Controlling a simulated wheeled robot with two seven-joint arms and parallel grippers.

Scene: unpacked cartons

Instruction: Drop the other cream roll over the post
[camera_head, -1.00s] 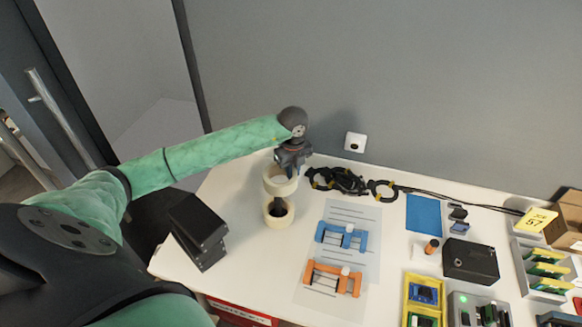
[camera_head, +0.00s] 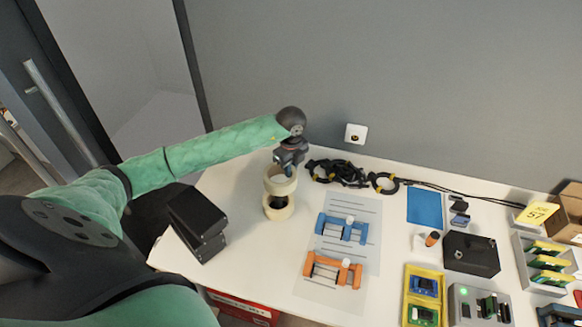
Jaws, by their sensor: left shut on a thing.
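My left gripper (camera_head: 287,167) is shut on the upper cream roll (camera_head: 279,184), gripping it at its top rim. The held roll is upright, just above the lower cream roll (camera_head: 278,213), which stands on the white table. A dark patch shows in the lower roll's opening, between the two rolls. The post is mostly hidden by the rolls, and I cannot tell whether the held roll is around its tip. My right gripper is not in view.
Black stacked boxes (camera_head: 198,222) stand at the table's left edge. Black cables (camera_head: 338,174) lie behind and right of the rolls. Blue (camera_head: 342,230) and orange (camera_head: 332,270) clamp-like parts lie on sheets to the right. The table just left of the rolls is clear.

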